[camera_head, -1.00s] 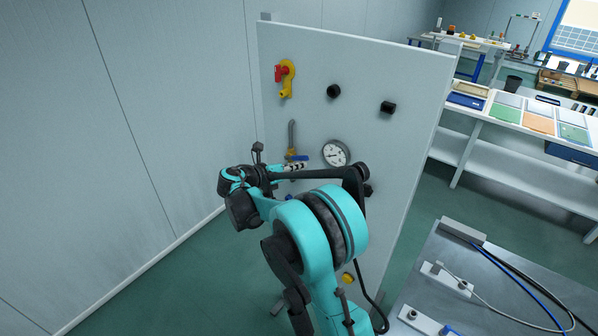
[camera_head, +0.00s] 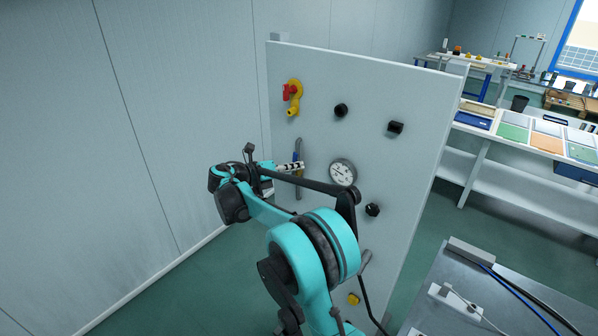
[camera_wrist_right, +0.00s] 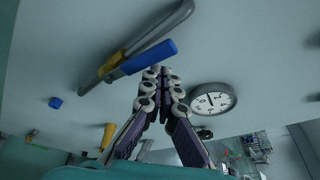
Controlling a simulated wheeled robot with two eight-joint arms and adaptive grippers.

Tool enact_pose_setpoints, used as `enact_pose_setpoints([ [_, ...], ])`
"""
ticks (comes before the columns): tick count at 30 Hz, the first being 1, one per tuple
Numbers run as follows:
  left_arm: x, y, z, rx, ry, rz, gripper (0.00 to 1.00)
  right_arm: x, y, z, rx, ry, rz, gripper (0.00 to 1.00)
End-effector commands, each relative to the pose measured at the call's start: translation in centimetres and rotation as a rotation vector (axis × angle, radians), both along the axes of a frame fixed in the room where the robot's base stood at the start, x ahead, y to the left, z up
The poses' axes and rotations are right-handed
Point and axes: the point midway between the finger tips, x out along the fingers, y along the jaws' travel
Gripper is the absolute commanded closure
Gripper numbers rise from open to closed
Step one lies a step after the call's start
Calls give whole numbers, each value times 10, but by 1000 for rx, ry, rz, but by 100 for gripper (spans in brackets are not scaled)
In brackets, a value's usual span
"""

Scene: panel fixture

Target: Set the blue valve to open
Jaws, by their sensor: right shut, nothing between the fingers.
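The blue valve has a blue lever (camera_head: 297,160) on a grey vertical pipe (camera_head: 298,141) on the panel. The lever now lies roughly along the pipe. In the right wrist view the blue lever (camera_wrist_right: 150,57) runs nearly parallel to the pipe (camera_wrist_right: 172,26), with a yellow valve body (camera_wrist_right: 110,64) at one end. My right gripper (camera_head: 299,166) is shut and empty, in front of the valve. In the right wrist view its fingertips (camera_wrist_right: 156,72) are right beside the lever; I cannot tell whether they touch it. My left gripper is not in view.
The white panel (camera_head: 380,75) also carries a yellow valve with a red handle (camera_head: 290,93), a round gauge (camera_head: 343,172), black knobs (camera_head: 396,127) and a yellow knob (camera_head: 353,299). A metal table (camera_head: 470,295) stands at the lower right. The floor left of the panel is clear.

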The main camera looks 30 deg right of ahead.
Motion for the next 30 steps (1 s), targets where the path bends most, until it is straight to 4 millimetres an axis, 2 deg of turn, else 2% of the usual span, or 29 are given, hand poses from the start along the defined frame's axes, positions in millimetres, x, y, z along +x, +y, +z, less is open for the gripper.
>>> enact_pose_setpoints([
  [12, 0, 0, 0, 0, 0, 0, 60, 13, 6, 5, -1, -1, 3, 100],
  [30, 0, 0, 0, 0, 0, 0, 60, 16, 7, 7, -3, -3, 8, 100],
])
